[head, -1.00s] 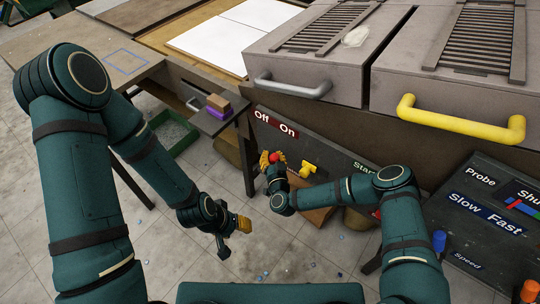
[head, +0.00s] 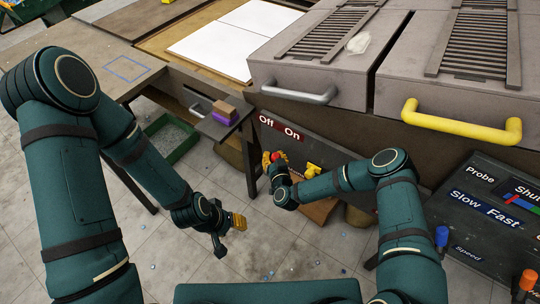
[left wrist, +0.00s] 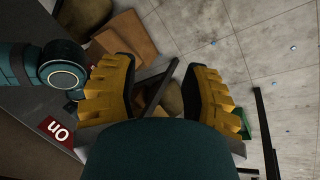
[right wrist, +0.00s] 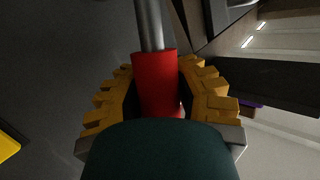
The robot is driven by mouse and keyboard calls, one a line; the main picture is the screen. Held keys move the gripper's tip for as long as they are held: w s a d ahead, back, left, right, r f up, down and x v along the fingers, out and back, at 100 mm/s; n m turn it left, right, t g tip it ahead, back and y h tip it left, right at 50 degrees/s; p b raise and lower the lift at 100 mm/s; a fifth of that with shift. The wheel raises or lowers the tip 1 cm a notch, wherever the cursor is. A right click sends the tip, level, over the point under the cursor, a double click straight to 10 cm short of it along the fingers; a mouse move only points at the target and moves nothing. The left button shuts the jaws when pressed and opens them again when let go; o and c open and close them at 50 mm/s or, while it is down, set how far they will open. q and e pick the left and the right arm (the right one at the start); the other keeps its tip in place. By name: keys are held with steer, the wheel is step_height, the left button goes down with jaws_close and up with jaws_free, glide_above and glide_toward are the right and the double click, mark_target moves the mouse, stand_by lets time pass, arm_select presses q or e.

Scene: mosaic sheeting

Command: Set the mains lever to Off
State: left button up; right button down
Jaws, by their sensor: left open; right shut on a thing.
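The mains lever has a red grip (head: 279,155) and shows below the Off label (head: 266,120) and the On label (head: 292,134) on the dark panel front. In the right wrist view its red grip (right wrist: 157,82) sits between my fingers, with a grey shaft running up from it. My right gripper (head: 271,160) is shut on this red grip. Which label the lever points to is hard to tell. My left gripper (head: 238,222) is open and empty over the floor, left of the lever; its two yellow fingers show apart in the left wrist view (left wrist: 160,90).
A yellow part (head: 313,170) sits on the panel just right of the lever. A yellow handle (head: 460,121) juts from the right cabinet. A green tray (head: 174,140) stands on the floor.

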steer(key=shift+w+a+r+n+g+p, duration=0.15)
steer(key=shift+a+n+g+p, duration=0.1)
steer(key=shift+a, duration=0.15)
steer(key=shift+a+r+n+g+p, duration=0.15)
steer(key=shift+a+p, duration=0.1)
steer(key=shift+a, duration=0.1)
steer(key=shift+w+a+n+g+p, duration=0.4)
steer(key=shift+a+g+p, duration=0.1)
steer(key=shift+a+p, duration=0.15)
arm_select(q)
steer(key=shift+w+a+r, duration=0.15)
steer(key=shift+r, duration=0.35)
steer(key=shift+w+a+r, duration=0.2)
steer(key=shift+r, duration=0.25)
steer(key=shift+w+a+r, duration=0.15)
steer(key=shift+r, duration=0.35)
arm_select(e)
steer(key=shift+w+a+f+n+g+h, duration=0.55)
steer(key=shift+w+a+g+h, duration=0.05)
steer(key=shift+a+g+h, duration=0.2)
steer(key=shift+w+a+f+n+g+h, duration=0.55)
steer(key=shift+a+g+h, duration=0.15)
steer(key=shift+a+g, duration=0.1)
steer(key=c, duration=0.6)
jaws_free()
steer(key=shift+c, duration=0.2)
arm_select(q)
steer(key=shift+a, duration=0.1)
arm_select(e)
steer(key=shift+r, duration=0.1)
